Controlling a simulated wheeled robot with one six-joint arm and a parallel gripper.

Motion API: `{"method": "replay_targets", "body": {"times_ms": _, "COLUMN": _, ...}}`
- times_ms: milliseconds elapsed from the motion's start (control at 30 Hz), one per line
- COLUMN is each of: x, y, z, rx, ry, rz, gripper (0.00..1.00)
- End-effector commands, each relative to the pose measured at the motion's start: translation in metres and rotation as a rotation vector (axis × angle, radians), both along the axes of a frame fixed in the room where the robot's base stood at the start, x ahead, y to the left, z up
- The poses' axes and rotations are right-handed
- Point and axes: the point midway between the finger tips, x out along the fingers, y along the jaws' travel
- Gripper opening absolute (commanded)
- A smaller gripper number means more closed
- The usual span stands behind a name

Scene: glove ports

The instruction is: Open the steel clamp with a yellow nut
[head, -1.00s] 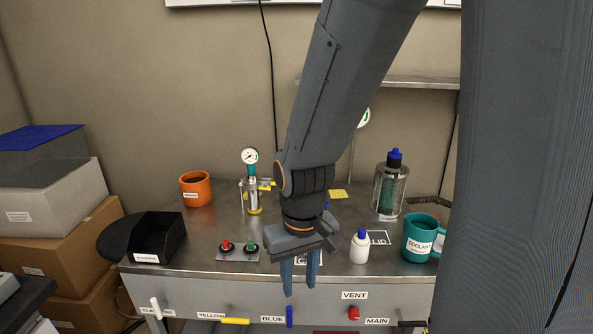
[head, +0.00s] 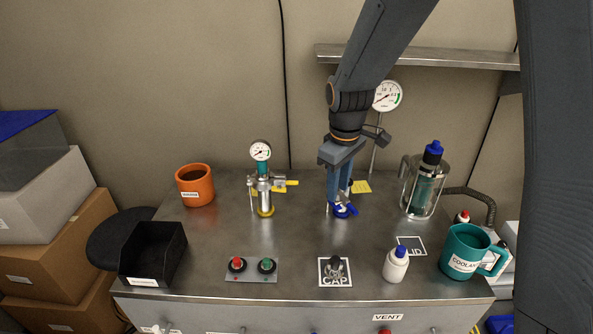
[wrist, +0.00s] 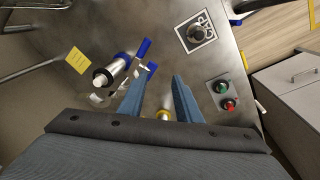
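A steel fitting (head: 264,188) with a gauge, a teal section, a yellow lever (head: 291,183) and a yellow ring at its foot (head: 265,211) stands at the back left of the bench in the head view. I cannot make out the clamp and nut on it clearly. In the wrist view a yellow part (wrist: 163,115) shows low between the fingers, mostly hidden by my gripper. My gripper (head: 338,202) points down to the right of this fitting, by a second fitting with blue parts (head: 345,210). In the wrist view its fingers (wrist: 157,85) are apart, with nothing held.
The blue-handled steel fitting (wrist: 110,73) is close beside one finger. A CAP plate (head: 335,271), a red and green button panel (head: 251,268) and a white bottle (head: 396,264) are in front. An orange mug (head: 195,185) and black bin (head: 152,253) stand left, a teal mug (head: 466,253) right.

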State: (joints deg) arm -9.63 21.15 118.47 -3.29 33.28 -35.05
Motion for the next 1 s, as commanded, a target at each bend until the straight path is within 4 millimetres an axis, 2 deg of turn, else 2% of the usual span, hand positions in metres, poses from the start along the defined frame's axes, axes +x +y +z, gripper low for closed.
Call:
{"method": "replay_targets", "body": {"times_ms": 33, "x": 0.026, "y": 0.020, "z": 0.004, "rx": -0.017, "ry": -0.009, "rz": 0.123, "gripper": 0.31}}
{"method": "replay_targets", "body": {"times_ms": 100, "x": 0.056, "y": 0.044, "z": 0.006, "rx": -0.040, "ry": -0.021, "rz": 0.283, "gripper": 0.31}}
{"method": "replay_targets", "body": {"times_ms": 200, "x": 0.089, "y": 0.075, "z": 0.007, "rx": -0.071, "ry": -0.039, "rz": 0.472, "gripper": 0.31}}
{"method": "replay_targets", "body": {"times_ms": 300, "x": 0.109, "y": 0.097, "z": 0.007, "rx": -0.094, "ry": -0.050, "rz": 0.603, "gripper": 0.31}}
{"method": "replay_targets", "body": {"times_ms": 400, "x": 0.119, "y": 0.109, "z": 0.006, "rx": -0.107, "ry": -0.055, "rz": 0.676, "gripper": 0.31}}
{"method": "replay_targets", "body": {"times_ms": 567, "x": 0.125, "y": 0.114, "z": -0.005, "rx": -0.112, "ry": -0.057, "rz": 0.705, "gripper": 0.31}}
{"method": "replay_targets", "body": {"times_ms": 1000, "x": 0.135, "y": 0.113, "z": -0.061, "rx": -0.112, "ry": -0.057, "rz": 0.702, "gripper": 0.31}}
